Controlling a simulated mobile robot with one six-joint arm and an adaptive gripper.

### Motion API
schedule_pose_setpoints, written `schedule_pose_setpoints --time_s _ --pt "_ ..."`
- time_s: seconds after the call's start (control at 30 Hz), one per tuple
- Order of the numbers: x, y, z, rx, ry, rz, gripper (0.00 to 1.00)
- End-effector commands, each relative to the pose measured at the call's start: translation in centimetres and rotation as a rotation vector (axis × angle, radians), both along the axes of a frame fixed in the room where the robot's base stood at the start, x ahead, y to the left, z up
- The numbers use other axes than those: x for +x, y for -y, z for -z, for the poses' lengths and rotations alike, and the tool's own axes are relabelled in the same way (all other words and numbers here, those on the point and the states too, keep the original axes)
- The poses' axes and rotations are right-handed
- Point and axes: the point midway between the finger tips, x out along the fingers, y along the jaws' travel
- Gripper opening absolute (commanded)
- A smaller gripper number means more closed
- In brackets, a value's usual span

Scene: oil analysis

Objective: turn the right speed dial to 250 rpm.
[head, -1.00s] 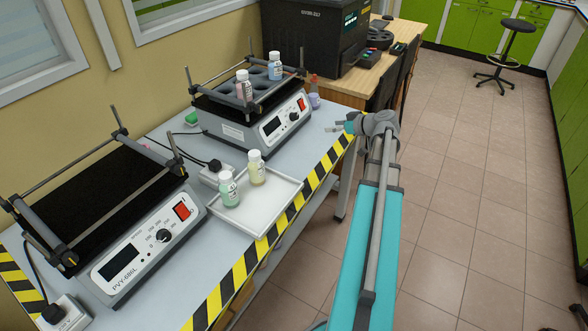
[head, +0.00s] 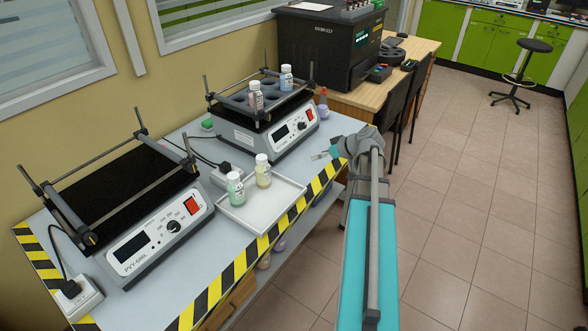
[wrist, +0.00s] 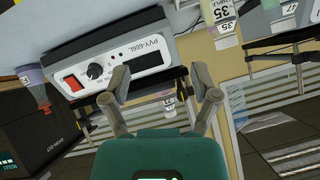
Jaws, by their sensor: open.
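The right shaker (head: 262,140) has a front panel with a dark display (head: 281,132), a black speed dial (head: 301,126) and a red switch (head: 310,114). In the wrist view the panel appears upside down, with the dial (wrist: 95,71) beside the red switch (wrist: 73,82) and the display (wrist: 145,61). The dial's setting is too small to read. My gripper (head: 322,155) is in front of this panel, apart from it, near the striped table edge. In the wrist view my gripper (wrist: 160,78) is open and empty, its left finger near the dial.
The left shaker (head: 150,240) stands nearer on the same table. A white tray (head: 270,215) with two bottles lies between the shakers. Two bottles stand on the right shaker's rack. A small purple bottle (head: 323,109) stands beyond it.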

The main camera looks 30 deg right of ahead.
Motion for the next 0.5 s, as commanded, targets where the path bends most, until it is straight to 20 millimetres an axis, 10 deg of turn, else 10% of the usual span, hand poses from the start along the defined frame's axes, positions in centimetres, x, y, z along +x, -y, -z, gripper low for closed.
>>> schedule_pose_setpoints --time_s 0.5 --pt "0.6 -7.3 0.3 0.010 -0.181 -0.041 0.78"
